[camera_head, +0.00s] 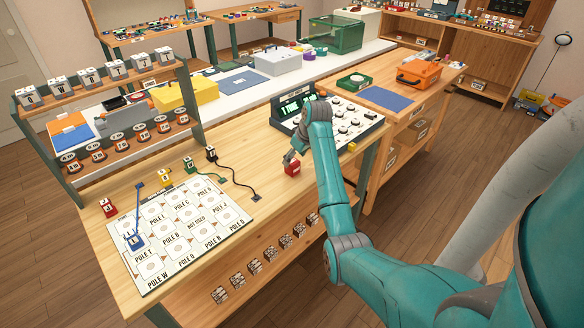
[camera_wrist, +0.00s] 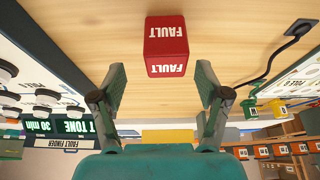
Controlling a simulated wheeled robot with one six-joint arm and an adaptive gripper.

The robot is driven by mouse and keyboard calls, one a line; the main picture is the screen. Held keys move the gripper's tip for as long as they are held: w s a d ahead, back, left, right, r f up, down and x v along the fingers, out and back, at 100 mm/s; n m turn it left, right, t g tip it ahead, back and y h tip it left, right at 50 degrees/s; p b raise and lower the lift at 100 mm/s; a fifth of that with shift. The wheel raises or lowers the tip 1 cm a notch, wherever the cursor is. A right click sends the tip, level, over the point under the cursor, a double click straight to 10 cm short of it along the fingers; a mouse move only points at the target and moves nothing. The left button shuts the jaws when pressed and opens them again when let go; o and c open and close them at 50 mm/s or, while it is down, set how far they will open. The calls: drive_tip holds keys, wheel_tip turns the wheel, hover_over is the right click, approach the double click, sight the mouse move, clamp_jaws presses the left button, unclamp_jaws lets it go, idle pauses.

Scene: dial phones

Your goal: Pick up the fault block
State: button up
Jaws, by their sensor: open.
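The red fault block (camera_head: 292,169) sits on the wooden bench top, just below my gripper (camera_head: 288,156). In the wrist view the fault block (camera_wrist: 166,45) shows white FAULT lettering on two faces. My gripper (camera_wrist: 160,74) is open, with one finger to each side of the block's line and the block at or just beyond the fingertips. I see no contact between fingers and block.
A fault finder panel (camera_head: 350,122) with knobs and a green display stands right of the block. A white pole-labelled board (camera_head: 180,229) and another red block (camera_head: 107,207) are at the bench's left end.

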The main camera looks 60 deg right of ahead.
sight(293, 161)
drive_tip(key=x, duration=0.3)
drive_tip(key=shift+w+a+f, duration=0.1)
drive_tip(key=shift+a+f, duration=0.2)
drive_tip(key=shift+a, duration=0.1)
drive_tip(key=shift+w+d+f, duration=0.1)
drive_tip(key=shift+w+f, duration=0.1)
drive_tip(key=shift+f, duration=0.35)
drive_tip(key=c, duration=1.3)
